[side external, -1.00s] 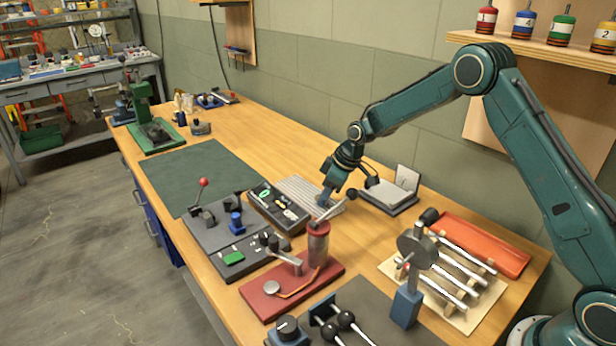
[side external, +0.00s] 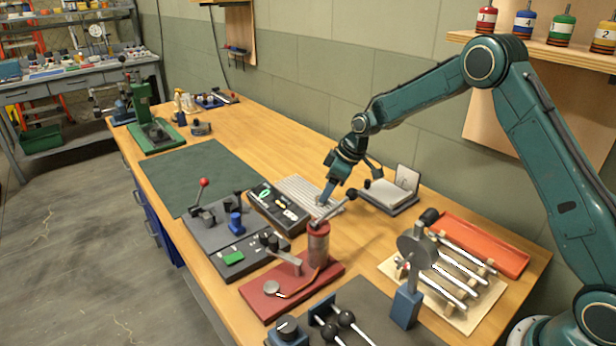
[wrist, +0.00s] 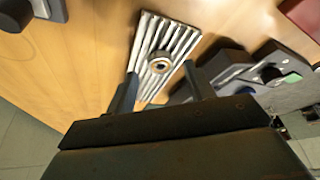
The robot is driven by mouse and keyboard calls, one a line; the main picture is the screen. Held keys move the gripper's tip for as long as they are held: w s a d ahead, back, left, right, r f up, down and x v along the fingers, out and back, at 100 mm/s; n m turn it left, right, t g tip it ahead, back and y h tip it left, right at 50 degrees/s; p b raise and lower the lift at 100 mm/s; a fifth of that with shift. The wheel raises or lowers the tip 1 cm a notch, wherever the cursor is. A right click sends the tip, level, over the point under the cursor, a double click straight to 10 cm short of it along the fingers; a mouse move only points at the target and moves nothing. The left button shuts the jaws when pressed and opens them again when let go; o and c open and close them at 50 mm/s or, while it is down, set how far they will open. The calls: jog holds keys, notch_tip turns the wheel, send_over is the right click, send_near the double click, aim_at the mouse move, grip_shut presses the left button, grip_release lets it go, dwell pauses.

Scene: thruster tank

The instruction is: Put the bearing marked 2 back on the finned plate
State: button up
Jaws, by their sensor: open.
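The finned plate (side external: 297,186) lies on the bench, pale grey with raised ribs. In the wrist view the finned plate (wrist: 178,38) has a small round bearing (wrist: 160,65) with a dark centre resting on its ribs. I cannot read a number on it. My gripper (side external: 326,197) is open, pointing down at the plate's right part in the side view. In the wrist view the fingers of my gripper (wrist: 160,70) stand apart, one on each side of the bearing, with visible room between. The side view does not show the bearing clearly.
A dark tray of small parts (side external: 278,207) lies left of the plate. A red-based press (side external: 318,245) stands in front of it. A book-like stand (side external: 388,194) is to the right. Numbered coloured stacks (side external: 603,37) sit on the wall shelf.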

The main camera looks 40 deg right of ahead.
jog(key=v, duration=0.9)
jog(key=shift+s+r, duration=0.2)
jog(key=shift+r, duration=0.1)
jog(key=shift+r, duration=0.1)
jog(key=s+a+r+m+h, duration=0.1)
jog(key=s+a+r+m, duration=0.1)
jog(key=s+r, duration=0.6)
jog(key=s+a+r+m+h, duration=0.15)
jog(key=s+r, duration=0.35)
jog(key=s, duration=0.5)
jog(key=s+a+m+t, duration=0.1)
jog(key=s+m, duration=0.2)
jog(key=s, duration=1.6)
jog(key=shift+s+f+t, duration=0.2)
jog(key=shift+f+t, duration=0.2)
jog(key=shift+f, duration=0.05)
jog(key=shift+a, duration=0.1)
